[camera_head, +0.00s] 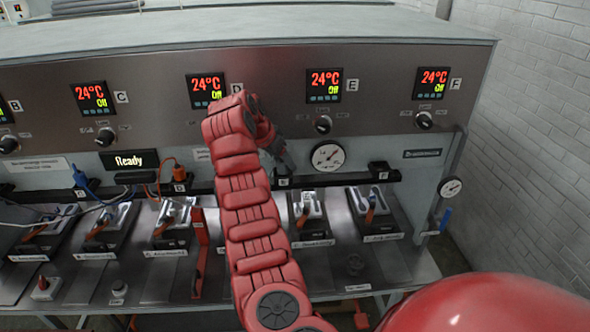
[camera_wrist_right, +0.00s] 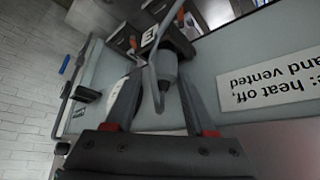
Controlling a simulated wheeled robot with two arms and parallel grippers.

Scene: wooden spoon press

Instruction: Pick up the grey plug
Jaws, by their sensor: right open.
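The grey plug (camera_wrist_right: 163,66) shows in the right wrist view, with a grey cable looping from it. It is by a dark holder marked E (camera_wrist_right: 149,36). My right gripper (camera_wrist_right: 158,84) is open, with one finger on each side of the plug; I cannot tell whether either finger touches it. In the head view my right gripper (camera_head: 279,150) is in front of the panel, just above the E holder (camera_head: 284,183), and I cannot make out the plug there. My left gripper is not in view.
A round gauge (camera_head: 328,156) is close to the right of my gripper. A blue plug (camera_head: 80,178) and an orange plug (camera_head: 178,170) sit along the rail at left. Several press stations with orange-handled spoons line the bench below. The F holder (camera_head: 378,168) is at right.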

